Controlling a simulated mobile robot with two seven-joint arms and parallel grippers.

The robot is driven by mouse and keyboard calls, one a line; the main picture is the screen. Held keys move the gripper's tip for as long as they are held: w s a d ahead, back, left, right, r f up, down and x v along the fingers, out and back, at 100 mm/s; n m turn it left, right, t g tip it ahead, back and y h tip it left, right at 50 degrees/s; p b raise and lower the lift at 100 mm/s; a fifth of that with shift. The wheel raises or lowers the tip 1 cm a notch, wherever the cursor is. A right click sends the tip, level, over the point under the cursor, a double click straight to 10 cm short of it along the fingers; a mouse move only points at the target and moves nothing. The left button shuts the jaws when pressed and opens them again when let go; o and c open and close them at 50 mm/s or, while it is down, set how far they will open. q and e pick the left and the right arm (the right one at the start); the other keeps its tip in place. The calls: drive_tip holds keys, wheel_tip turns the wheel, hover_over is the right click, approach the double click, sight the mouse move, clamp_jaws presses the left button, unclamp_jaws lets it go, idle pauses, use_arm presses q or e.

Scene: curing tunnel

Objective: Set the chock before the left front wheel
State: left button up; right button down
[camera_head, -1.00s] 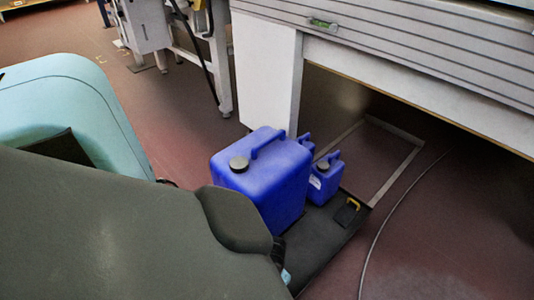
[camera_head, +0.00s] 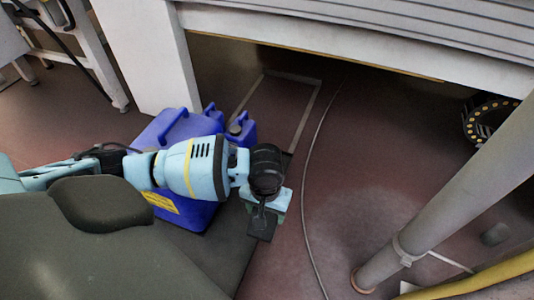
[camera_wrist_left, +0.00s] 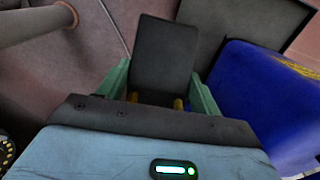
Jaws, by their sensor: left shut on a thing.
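My left gripper (camera_head: 272,203) is at the middle of the head view, with its arm coming in from the left. It is shut on a dark chock (camera_head: 261,223), which hangs from it beside the edge of a dark deck. In the left wrist view the chock (camera_wrist_left: 162,52) shows as a black slab between the green fingers, with bits of yellow at its base. My right gripper is not in view. I make out no wheel in either view.
Blue canisters (camera_head: 200,212) stand close behind and below my left arm on the dark deck (camera_head: 222,250). A thin cable (camera_head: 307,190) curves over open reddish floor. A grey pole (camera_head: 440,200) slants at right. A white machine leg (camera_head: 150,50) and grey body overhang the back.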

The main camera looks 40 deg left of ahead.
sight(275, 217)
use_arm(q)
wheel_tip(275, 217, up, 13)
drive_tip(key=d+m, duration=0.1)
drive_tip(key=d, duration=0.1)
drive_tip(key=shift+w+d+m, duration=0.25)
drive_tip(key=shift+w+m, duration=0.05)
drive_tip(key=s+r, duration=0.1)
drive_tip(key=r, duration=0.2)
drive_tip(key=s+r+m, duration=0.1)
drive_tip(key=r, duration=0.2)
drive_tip(key=s+r+m, duration=0.1)
drive_tip(key=r, duration=0.3)
drive_tip(key=shift+s+a+r, duration=0.1)
drive_tip(key=shift+s+a, duration=0.15)
drive_tip(key=shift+s, duration=0.1)
drive_tip(key=shift+s+r, duration=0.15)
drive_tip(key=shift+s, duration=0.1)
